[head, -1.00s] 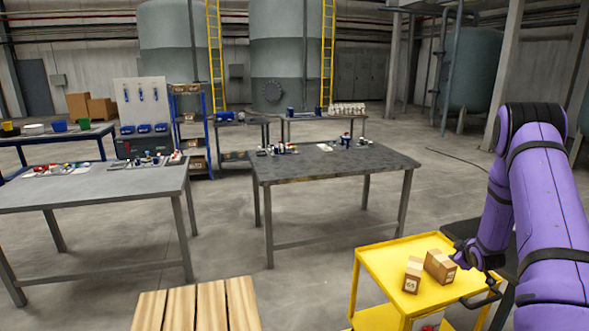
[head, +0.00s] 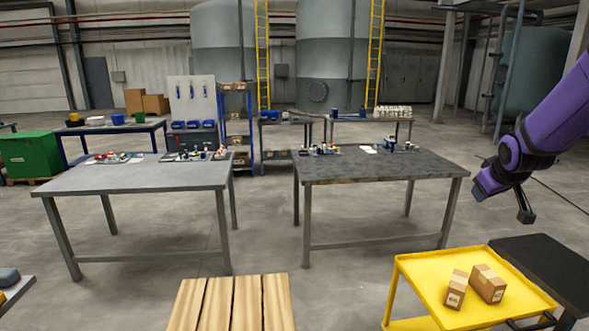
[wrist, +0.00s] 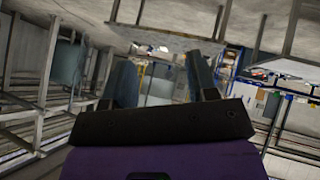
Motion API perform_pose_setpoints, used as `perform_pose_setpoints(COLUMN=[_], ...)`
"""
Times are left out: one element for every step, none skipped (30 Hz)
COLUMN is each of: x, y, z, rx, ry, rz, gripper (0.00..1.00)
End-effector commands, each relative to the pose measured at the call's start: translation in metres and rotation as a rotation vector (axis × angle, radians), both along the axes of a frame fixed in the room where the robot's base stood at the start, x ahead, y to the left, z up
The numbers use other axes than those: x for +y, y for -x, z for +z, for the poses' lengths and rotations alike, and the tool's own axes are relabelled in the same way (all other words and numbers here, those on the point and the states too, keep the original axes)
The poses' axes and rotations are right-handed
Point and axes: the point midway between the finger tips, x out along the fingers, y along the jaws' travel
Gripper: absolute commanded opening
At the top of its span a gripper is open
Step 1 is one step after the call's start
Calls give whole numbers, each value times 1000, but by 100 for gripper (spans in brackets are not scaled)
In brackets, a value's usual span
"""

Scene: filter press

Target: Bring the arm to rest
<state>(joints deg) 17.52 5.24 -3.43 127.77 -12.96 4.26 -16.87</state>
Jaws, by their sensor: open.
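My purple arm (head: 560,112) comes in from the right edge of the head view. My gripper (head: 503,207) hangs in the air above and beyond the yellow cart, to the right of the right-hand table. It also shows in the wrist view (wrist: 163,85), where its two dark fingers stand apart with nothing between them.
A grey table (head: 130,183) with small parts stands at left and a darker table (head: 370,170) in the middle. A wooden slatted pallet (head: 232,305) lies at the front. A green bin (head: 30,157) stands far left. Bare floor lies between the tables.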

Motion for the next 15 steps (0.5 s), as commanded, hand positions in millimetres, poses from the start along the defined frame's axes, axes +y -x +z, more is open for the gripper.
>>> perform_pose_setpoints(x=[14,22,32,39,46,56,63,70,79,86,92,101,107,113,121], y=[11,18,28,35,43,53,61,69,80,89,98,109,118,128,140], z=[14,20,28,34,39,45,50,54,60,64,67,72,75,78,81], rx=[-1,3,9,13,19,24,30,35,42,47,52,60,65,71,80], ry=[-15,-26,-42,-53,-64,-79,-92,-103,-117,-129,-140,-155,-166,-178,-193], rz=[-2,-7,-12,-16,-20,-23,-26,-30,-33,-35,-39,-41,-42,-45,-49], gripper=[53,53,53,53,53,53,53,53,53,53,53,53,53,53,53])
